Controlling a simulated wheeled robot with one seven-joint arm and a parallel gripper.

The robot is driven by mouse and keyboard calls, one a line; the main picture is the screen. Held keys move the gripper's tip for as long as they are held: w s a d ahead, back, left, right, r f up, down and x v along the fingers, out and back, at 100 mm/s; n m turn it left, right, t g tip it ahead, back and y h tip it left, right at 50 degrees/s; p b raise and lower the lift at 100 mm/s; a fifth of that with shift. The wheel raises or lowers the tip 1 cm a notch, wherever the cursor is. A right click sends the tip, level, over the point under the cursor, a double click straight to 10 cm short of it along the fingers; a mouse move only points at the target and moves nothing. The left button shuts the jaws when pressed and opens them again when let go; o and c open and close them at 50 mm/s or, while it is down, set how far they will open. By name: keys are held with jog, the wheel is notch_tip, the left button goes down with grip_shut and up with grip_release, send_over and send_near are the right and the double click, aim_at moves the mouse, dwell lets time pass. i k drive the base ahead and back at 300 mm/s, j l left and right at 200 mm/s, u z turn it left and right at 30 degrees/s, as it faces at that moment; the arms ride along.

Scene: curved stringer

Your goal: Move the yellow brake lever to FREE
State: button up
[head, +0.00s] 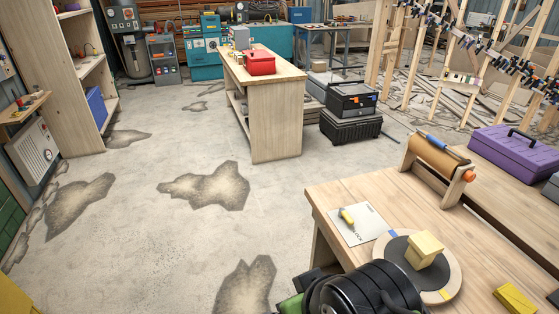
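The yellow brake lever (347,216) is small and sits on a white plate (375,226) at the left end of the wooden workbench (338,188) at lower right. The plate carries small dark lettering. The word by the lever's lower end looks like LOCK, and the lettering at the upper right is too small to read. Black rounded parts of my arm show at the bottom, in front of the bench. My gripper's fingers cannot be seen, and nothing visible touches the lever.
Right of the plate is a round turntable (453,270) with a yellow block (424,250), partly covered by my arm. A roller stand (437,165), purple toolbox (515,152) and yellow piece (514,298) lie farther right. Open floor is left of the bench.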

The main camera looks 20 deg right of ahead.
aim_at(342, 213)
jog(key=l+z, duration=0.1)
jog(key=z, duration=1.1)
jog(key=i+j, duration=0.05)
